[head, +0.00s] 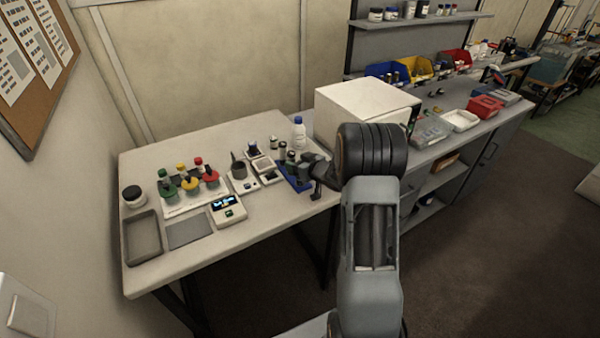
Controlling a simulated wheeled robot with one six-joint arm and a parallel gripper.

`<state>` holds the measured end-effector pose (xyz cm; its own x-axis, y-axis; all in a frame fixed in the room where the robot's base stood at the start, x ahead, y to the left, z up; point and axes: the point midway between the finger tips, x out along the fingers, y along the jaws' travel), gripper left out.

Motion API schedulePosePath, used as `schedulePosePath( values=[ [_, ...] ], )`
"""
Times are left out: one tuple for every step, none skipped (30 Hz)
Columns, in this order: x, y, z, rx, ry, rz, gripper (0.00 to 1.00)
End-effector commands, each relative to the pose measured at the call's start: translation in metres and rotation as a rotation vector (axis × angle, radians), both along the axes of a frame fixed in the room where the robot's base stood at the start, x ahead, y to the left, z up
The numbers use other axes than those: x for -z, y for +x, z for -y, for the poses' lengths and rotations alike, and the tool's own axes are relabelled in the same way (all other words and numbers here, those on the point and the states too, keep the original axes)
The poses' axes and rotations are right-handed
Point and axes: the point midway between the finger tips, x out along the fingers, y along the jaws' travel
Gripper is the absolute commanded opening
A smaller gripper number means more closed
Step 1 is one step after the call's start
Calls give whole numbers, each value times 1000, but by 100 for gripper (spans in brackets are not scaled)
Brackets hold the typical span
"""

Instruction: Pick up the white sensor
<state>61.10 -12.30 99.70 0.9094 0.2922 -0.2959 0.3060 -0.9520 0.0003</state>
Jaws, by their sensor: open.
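I cannot tell surely which thing is the white sensor. Several small white items stand on the light table (262,218): a white device with a lit blue display (228,206), a white unit with a dark cup on it (243,184), and a small white box (264,165) just right of that unit. My gripper (312,180) is open above the table's right part, beside a blue rack (290,180) with dark-capped items. My arm hides part of the table's right edge. Nothing shows between the jaws, though they are small and dark here.
Red, yellow and green knobbed parts (183,183) stand on a white plate at the left.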

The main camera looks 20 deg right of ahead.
Motion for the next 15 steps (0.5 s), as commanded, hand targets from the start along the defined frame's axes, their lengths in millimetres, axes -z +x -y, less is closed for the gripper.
schedulePosePath(
  values=[
    [1, 2, -1, 0, 1, -1, 63],
    [1, 3, -1, 0, 1, 0, 63],
    [1, 4, -1, 1, 0, 0, 63],
    [1, 4, -1, 1, 0, 1, 63],
    [1, 4, -1, 1, 0, 1, 63],
    [1, 4, -1, 1, 0, 1, 63],
    [1, 4, -1, 1, 0, 1, 63],
    [1, 4, -1, 1, 0, 1, 63],
    [1, 4, -1, 1, 0, 0, 63],
    [1, 4, -1, 1, 0, 0, 60],
    [1, 4, -1, 1, 0, 0, 57],
    [1, 4, -1, 1, 0, 0, 54],
    [1, 4, -1, 1, 0, 0, 51],
    [1, 4, -1, 1, 0, 0, 48],
    [1, 4, -1, 1, 0, 0, 44]
  ],
)
